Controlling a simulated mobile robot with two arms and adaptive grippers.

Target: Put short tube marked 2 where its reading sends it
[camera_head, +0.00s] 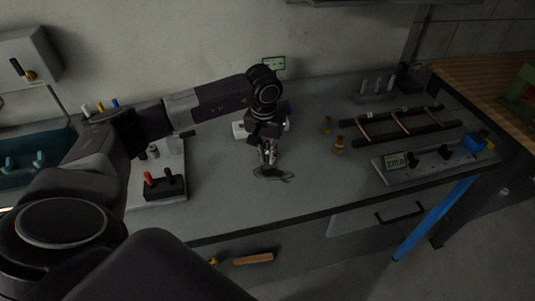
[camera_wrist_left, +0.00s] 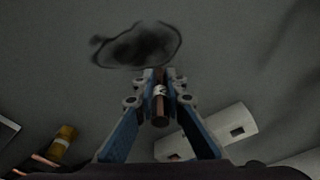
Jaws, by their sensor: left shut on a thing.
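My left gripper (camera_head: 269,155) is over the middle of the grey bench. In the left wrist view its blue fingers (camera_wrist_left: 160,85) are shut on a short copper tube (camera_wrist_left: 160,112). The tube has a white band with a dark mark that looks like a 2. In the head view the tube is too small to make out. My right gripper is not in view.
A rack with several longer copper tubes (camera_head: 401,122) lies at the back right. A white slotted block (camera_wrist_left: 235,122) is close by my left gripper. A dark oval patch (camera_head: 273,174) shows on the bench.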

